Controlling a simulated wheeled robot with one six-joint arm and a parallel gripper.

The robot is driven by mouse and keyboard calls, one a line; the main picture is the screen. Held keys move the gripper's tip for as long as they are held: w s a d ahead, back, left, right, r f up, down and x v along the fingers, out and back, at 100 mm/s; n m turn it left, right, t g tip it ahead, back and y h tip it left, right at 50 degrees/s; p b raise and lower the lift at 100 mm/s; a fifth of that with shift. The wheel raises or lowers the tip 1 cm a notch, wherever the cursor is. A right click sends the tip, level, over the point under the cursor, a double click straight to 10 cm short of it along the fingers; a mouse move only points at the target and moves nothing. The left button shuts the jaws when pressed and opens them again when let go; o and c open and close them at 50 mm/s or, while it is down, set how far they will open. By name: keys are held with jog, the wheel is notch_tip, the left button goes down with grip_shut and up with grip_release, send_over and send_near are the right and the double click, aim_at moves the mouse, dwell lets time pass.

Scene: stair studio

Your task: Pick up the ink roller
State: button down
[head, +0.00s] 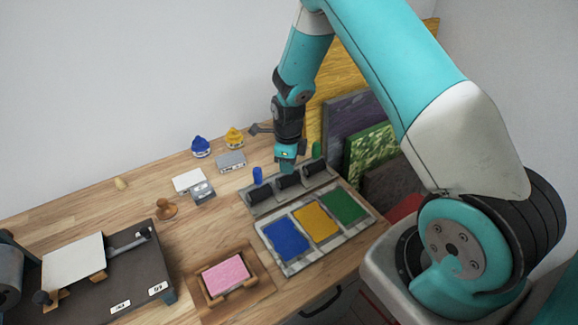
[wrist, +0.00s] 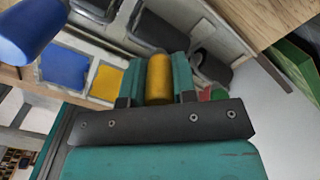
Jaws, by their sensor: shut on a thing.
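Three ink rollers with dark barrels sit in a row at the grey rack (head: 262,207) behind the ink slabs. The left roller has a blue handle (head: 257,174), which also shows large at upper left in the wrist view (wrist: 28,32). The right roller has a green handle (head: 317,149). My gripper (head: 287,166) is over the middle roller (head: 289,181). In the wrist view, its teal fingers (wrist: 158,80) are shut on an upright yellow handle (wrist: 158,72). That handle is hidden in the head view. The middle barrel appears level with its neighbours; I cannot tell whether it touches the rack.
Blue (head: 284,239), yellow (head: 315,221) and green (head: 345,206) ink slabs lie in front of the rollers. A pink block (head: 225,274) on a wooden holder and a dark press bed (head: 130,275) are at left. Panels (head: 348,120) lean behind at right.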

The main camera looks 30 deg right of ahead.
notch_tip(320, 180, up, 20)
jog(key=b, duration=0.4)
